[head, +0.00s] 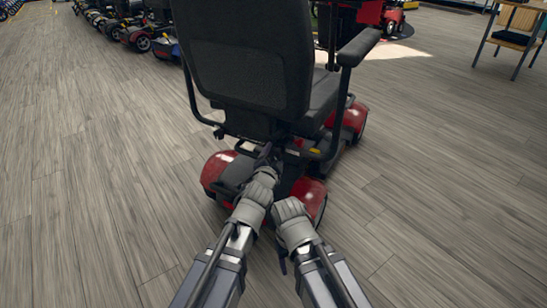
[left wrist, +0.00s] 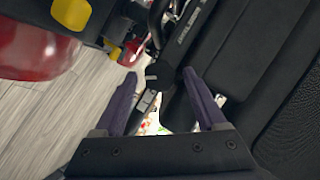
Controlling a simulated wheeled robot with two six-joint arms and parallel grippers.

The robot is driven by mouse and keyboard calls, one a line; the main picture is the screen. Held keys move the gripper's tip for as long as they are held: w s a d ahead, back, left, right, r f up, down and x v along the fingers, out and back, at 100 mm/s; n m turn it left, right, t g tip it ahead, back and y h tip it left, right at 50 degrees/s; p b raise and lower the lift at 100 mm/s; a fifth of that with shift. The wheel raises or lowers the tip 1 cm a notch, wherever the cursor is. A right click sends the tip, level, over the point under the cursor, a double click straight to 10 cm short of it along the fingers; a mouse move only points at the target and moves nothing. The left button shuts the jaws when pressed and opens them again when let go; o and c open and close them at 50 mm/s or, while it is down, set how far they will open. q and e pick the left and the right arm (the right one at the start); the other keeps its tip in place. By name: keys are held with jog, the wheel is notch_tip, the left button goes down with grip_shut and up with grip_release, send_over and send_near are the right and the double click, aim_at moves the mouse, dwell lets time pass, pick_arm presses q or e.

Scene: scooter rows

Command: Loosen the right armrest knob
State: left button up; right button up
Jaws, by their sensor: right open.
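A red and black mobility scooter stands in front of me, seen from behind, with its black seat back (head: 243,60) toward me. Its right armrest (head: 359,47) is raised on a bent black tube. My left gripper (head: 266,155) reaches under the seat's rear edge. In the left wrist view its two purple fingers (left wrist: 160,85) are apart, with a small dark rounded part, apparently the knob (left wrist: 158,75), between or just beyond their tips; contact is not clear. My right gripper (head: 286,245) is lower, behind the red rear body (head: 309,193); its fingers are mostly hidden.
Yellow-marked parts (left wrist: 72,12) and a red fender (left wrist: 30,55) are close to my left gripper. A row of scooters (head: 130,28) stands at the back left. A wooden table (head: 515,30) is at the far right. The grey plank floor is clear on both sides.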

pick_arm(q)
grip_shut()
dwell(0.3)
jog(key=shift+a+r+n+g+h+p, duration=0.2)
jog(key=shift+n+g+h+p, duration=0.3)
jog(key=shift+n+p, duration=0.65)
jog(key=n+g, duration=0.1)
jog(key=n+h+p, duration=0.1)
jog(key=n, duration=0.1)
jog(key=shift+w+g+h, duration=0.15)
jog(key=shift+g+h, duration=0.15)
jog(key=shift+g, duration=0.1)
jog(key=n+g+h, duration=0.1)
jog(key=n, duration=0.2)
jog(key=shift+a+f+h, duration=0.1)
jog(key=shift+a+h, duration=0.05)
jog(key=shift+h, duration=0.25)
jog(key=n+h, duration=0.1)
jog(key=n, duration=0.2)
jog(key=shift+a+g+h+b, duration=0.1)
jog(key=shift+g+h+b, duration=0.25)
jog(key=shift+g+h, duration=0.05)
